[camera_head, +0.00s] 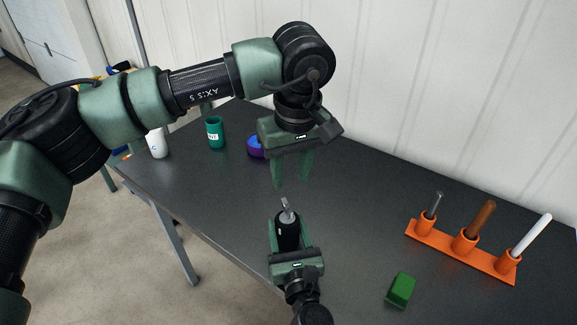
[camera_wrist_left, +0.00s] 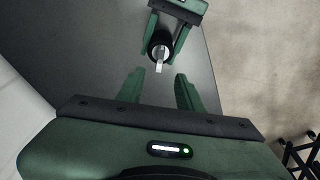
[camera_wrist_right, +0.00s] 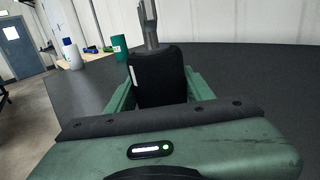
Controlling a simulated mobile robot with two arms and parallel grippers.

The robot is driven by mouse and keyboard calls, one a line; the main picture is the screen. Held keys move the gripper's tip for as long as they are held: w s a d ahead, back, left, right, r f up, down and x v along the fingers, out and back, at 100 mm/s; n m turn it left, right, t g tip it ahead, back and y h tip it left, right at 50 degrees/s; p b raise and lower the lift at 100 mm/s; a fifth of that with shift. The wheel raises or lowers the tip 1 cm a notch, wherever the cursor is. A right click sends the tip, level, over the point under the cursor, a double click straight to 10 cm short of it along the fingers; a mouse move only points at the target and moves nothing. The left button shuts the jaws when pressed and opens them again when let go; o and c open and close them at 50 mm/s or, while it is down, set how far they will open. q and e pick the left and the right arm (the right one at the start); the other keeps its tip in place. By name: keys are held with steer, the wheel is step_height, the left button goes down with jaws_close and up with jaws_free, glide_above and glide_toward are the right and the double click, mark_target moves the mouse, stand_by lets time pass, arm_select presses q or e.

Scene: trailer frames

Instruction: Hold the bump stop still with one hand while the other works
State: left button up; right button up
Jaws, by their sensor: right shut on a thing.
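The bump stop is a black cylinder with a grey metal piece on top; it stands upright (camera_head: 288,233) at the table's near middle. It also shows in the right wrist view (camera_wrist_right: 158,80) and, from above, in the left wrist view (camera_wrist_left: 158,45). My right gripper (camera_head: 289,243) is shut on it, with a finger on each side. My left gripper (camera_head: 291,183) is open and empty, pointing down above the bump stop and a little beyond it, apart from it. Whether the bump stop's underside touches the table is hidden.
An orange rack (camera_head: 445,246) with three upright rods stands at the right on the dark table (camera_head: 350,215). A green block (camera_head: 401,289) lies in front of it.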

mark_target(287, 205)
arm_select(q)
steer(key=f, duration=0.3)
steer(key=w+f, duration=0.1)
steer(key=f, duration=0.7)
steer(key=shift+w+a+f, duration=0.15)
steer(key=shift+w+a, duration=0.2)
jaws_close()
steer(key=m, duration=0.4)
steer(key=shift+h, duration=0.3)
steer(key=m+h, duration=0.1)
steer(key=m, duration=0.5)
jaws_free()
steer(key=r, duration=0.4)
steer(key=s+r, duration=0.1)
steer(key=r, duration=0.3)
steer(key=a+r, duration=0.1)
steer(key=r, duration=0.3)
steer(key=shift+s, duration=0.25)
